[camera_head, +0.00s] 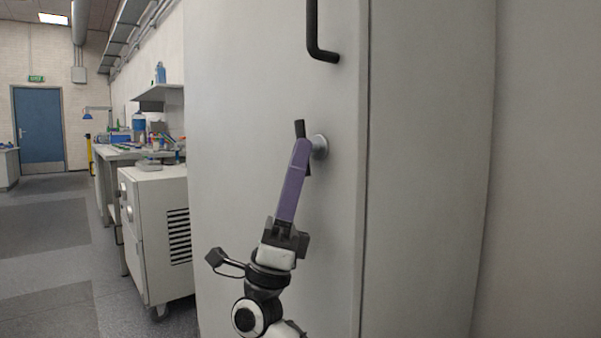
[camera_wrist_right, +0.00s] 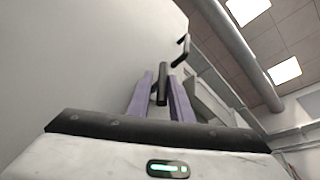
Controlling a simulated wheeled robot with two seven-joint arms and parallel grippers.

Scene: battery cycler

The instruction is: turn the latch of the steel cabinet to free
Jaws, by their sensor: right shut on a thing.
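The steel cabinet (camera_head: 270,70) is a tall light-grey box filling the middle of the head view. Its latch (camera_head: 300,129) is a short black lever on a round silver boss (camera_head: 319,147) near the door's right edge. The lever looks close to upright, with its top leaning slightly left. My right gripper (camera_head: 302,148), with long purple fingers, reaches up from below and is shut on the lever. In the right wrist view the black lever (camera_wrist_right: 162,84) stands between the two purple fingers. The fingers hide its lower part in the head view. My left gripper is not in view.
A black bar handle (camera_head: 312,35) sits on the door above the latch; it also shows in the right wrist view (camera_wrist_right: 181,50). A grey wheeled cabinet (camera_head: 160,235) and a cluttered bench (camera_head: 112,153) stand to the left. Open floor (camera_head: 50,270) lies at far left.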

